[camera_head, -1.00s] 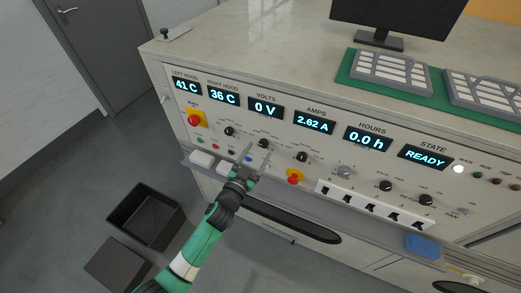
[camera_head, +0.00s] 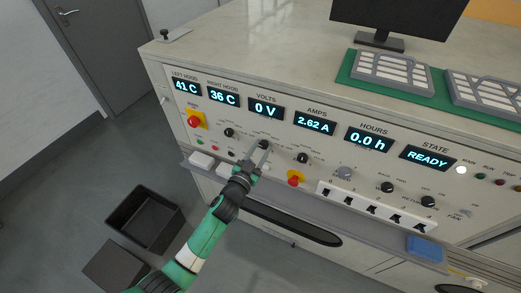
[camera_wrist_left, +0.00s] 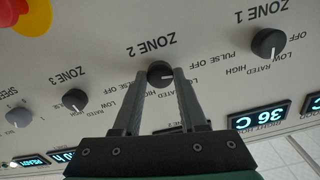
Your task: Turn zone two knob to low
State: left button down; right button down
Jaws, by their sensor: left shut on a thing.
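The zone two knob (camera_wrist_left: 160,73) is black with a white pointer line, under the upside-down ZONE 2 label in the left wrist view. Its pointer runs to the right in that view, roughly towards the LOW marking beside the finger. My left gripper (camera_wrist_left: 161,76) is shut on this knob, one finger on each side. In the head view my left gripper (camera_head: 260,152) reaches the panel between the zone one and zone three knobs and largely covers the zone two knob. My right gripper is not in view.
The zone one knob (camera_wrist_left: 268,43) and zone three knob (camera_wrist_left: 75,99) stand on either side. A red emergency button (camera_head: 194,121) and another red button (camera_head: 295,178) are on the panel. A black bin (camera_head: 145,217) is on the floor.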

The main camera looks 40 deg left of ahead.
pick_arm(q)
jog(key=shift+m, duration=0.4)
jog(key=m, duration=0.3)
jog(key=shift+m, duration=0.3)
jog(key=shift+m+p, duration=0.3)
jog(key=shift+m, duration=1.4)
jog(key=shift+c, duration=2.3)
grip_release()
jog(key=p+v, duration=0.1)
jog(key=v, duration=1)
jog(key=shift+s+p, duration=0.25)
jog(key=shift+p, duration=0.15)
